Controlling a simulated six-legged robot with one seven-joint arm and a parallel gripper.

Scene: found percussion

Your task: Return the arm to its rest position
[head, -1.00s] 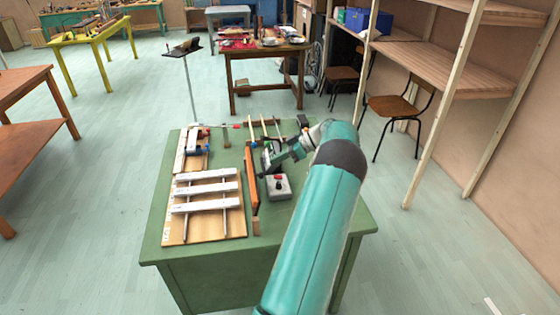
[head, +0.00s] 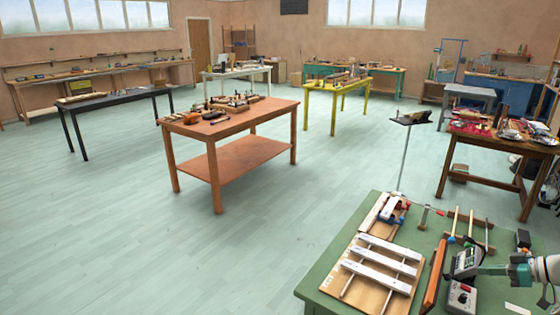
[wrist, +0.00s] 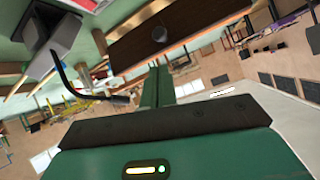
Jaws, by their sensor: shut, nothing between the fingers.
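My gripper (head: 462,264) is at the lower right of the head view, above the green table (head: 322,281). It is shut, and I see nothing held in it. My arm runs off the right edge of the view. In the wrist view, my green gripper body with a small light fills the bottom, and the shut gripper (wrist: 162,82) shows above its dark bar.
A board with white bars (head: 372,270) lies on the green table's left part. A black stand (head: 411,119) rises behind the table. An orange table (head: 231,126) stands farther left, with open floor between.

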